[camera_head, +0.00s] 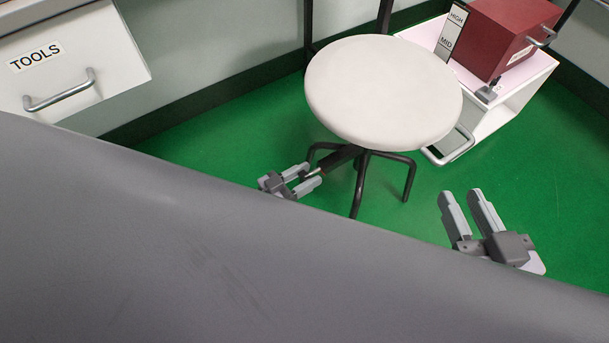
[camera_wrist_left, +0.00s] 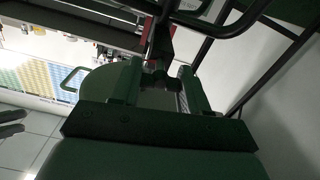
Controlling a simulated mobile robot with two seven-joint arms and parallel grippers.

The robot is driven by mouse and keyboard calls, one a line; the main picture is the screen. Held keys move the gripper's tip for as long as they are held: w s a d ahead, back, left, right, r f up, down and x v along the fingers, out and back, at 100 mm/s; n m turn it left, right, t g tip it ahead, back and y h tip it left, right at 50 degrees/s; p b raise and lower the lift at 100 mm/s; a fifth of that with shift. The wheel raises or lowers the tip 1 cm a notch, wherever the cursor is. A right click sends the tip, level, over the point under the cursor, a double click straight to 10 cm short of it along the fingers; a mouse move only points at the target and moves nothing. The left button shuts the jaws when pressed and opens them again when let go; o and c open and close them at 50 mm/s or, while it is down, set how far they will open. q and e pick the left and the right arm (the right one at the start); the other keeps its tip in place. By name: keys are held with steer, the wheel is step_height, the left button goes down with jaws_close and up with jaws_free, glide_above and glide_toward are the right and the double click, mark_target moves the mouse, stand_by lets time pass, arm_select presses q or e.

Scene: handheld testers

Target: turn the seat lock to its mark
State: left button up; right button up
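A stool has a round white seat (camera_head: 383,90) and dark legs (camera_head: 357,190). Under the seat a dark lever (camera_head: 338,160), which looks like the seat lock, points down-left and ends in a pale metallic tip. I cannot make out a mark on it. My left gripper (camera_head: 308,175) is open, with the lever's tip between or just in front of its fingers; contact cannot be told. In the left wrist view the two fingers (camera_wrist_left: 161,66) stand apart with a dark part between them. My right gripper (camera_head: 461,194) is open and empty, right of the stool.
A height board (camera_head: 452,30) reading HIGH and MID stands behind the stool, beside a red box (camera_head: 513,35) on a white cabinet (camera_head: 510,100). A TOOLS drawer (camera_head: 75,62) is at upper left. Green floor (camera_head: 540,150) is clear on the right. A large grey surface covers the lower left.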

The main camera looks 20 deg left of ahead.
arm_select(q)
steer(key=shift+m, duration=0.9)
arm_select(e)
steer(key=shift+f, duration=0.15)
arm_select(q)
steer(key=o, duration=1.1)
steer(key=shift+c, duration=0.2)
steer(key=p+v, duration=0.2)
steer(key=v, duration=0.5)
arm_select(e)
steer(key=shift+w+a+m+g, duration=0.3)
steer(key=shift+a+g, duration=0.2)
steer(key=shift+a, duration=0.1)
steer(key=shift+f, duration=0.1)
